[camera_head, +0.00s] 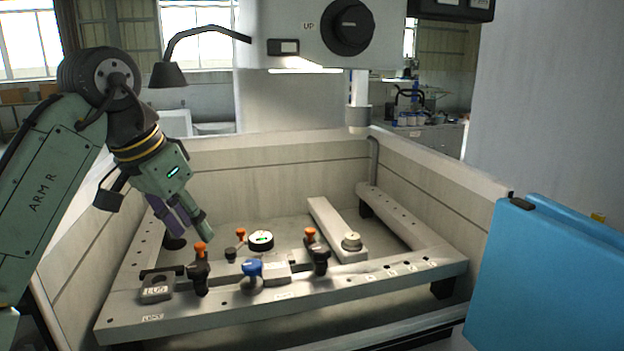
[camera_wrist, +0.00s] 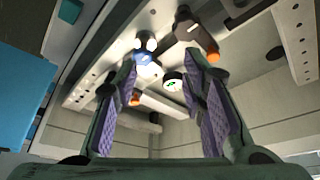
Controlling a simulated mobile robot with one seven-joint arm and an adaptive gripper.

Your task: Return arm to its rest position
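The left black clamp with an orange knob (camera_head: 200,249) stands just below and near the fingertips in the head view; I cannot tell the exact clearance.
The machine head (camera_head: 290,45) and a lamp (camera_head: 168,74) hang above. A blue panel (camera_head: 550,275) stands at right. The air in mid-tank is clear.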

